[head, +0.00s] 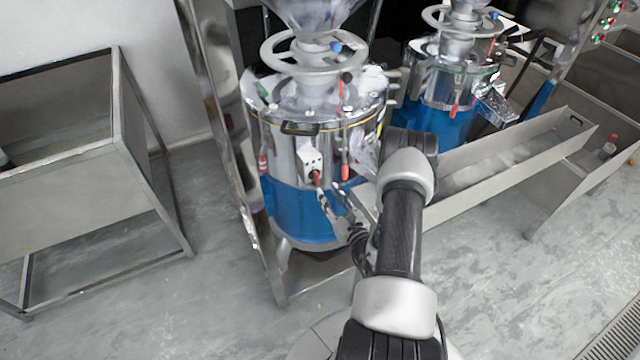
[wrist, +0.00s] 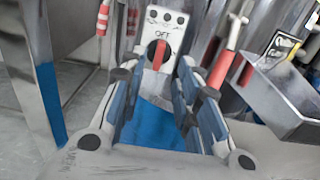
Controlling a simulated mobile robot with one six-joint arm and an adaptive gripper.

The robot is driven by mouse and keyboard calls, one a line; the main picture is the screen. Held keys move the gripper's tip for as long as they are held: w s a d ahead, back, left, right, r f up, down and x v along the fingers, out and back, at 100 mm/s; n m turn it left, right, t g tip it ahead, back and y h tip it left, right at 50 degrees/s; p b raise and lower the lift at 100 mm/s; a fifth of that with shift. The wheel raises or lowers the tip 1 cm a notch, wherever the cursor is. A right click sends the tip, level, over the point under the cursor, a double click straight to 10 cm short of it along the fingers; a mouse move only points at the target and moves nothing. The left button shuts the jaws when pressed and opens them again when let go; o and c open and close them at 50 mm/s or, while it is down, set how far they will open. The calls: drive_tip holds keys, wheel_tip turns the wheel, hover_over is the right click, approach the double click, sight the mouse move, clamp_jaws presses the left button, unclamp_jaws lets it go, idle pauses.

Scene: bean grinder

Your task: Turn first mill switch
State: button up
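The first mill (head: 290,135) is a steel drum with a blue lower part, left of centre in the head view. Its switch box (head: 308,160) is pale and carries a red rotary switch (head: 316,176). In the wrist view the red switch (wrist: 158,55) sits on a black dial under the label "OFF", its handle slightly tilted from upright. My gripper (head: 332,194) is open and empty, just below and in front of the switch. In the wrist view my gripper's fingers (wrist: 157,78) flank the lower part of the dial. I cannot tell the remaining gap, and I see no contact.
A red-handled lever (head: 345,170) hangs right of the switch box; another red handle (wrist: 103,18) is at its left. The second mill (head: 445,85) stands behind right.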

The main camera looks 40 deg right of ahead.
sight(318, 179)
drive_tip(key=b+x, duration=0.1)
drive_tip(key=x, duration=0.5)
drive_tip(key=shift+w, duration=0.4)
drive_tip(key=shift+c, duration=0.6)
clamp_jaws()
